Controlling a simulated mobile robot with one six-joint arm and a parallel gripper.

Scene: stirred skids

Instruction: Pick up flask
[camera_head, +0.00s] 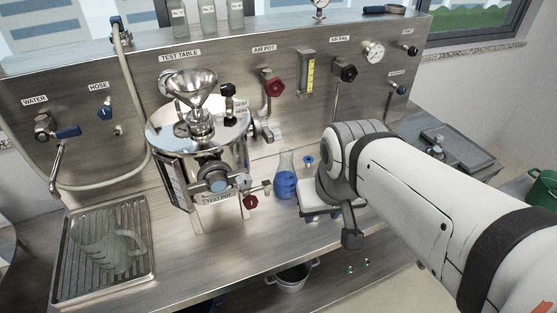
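The flask (286,178) is a clear conical glass with blue liquid in its lower part. It stands upright on the steel bench (215,262), right of the shiny test pot (205,150). My arm comes in from the right, and my gripper (346,218) is just right of the flask, over a small white-topped device. The gripper appears apart from the flask in this view. A dark part of it points down towards the bench front. The arm hides most of the gripper, so its opening does not show.
A red-handled valve (251,202) sticks out left of the flask. A small blue-topped item (308,162) is close on its right. A drain grate (108,250) with a clear glass vessel (120,248) is at left. The panel behind carries valves and gauges.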

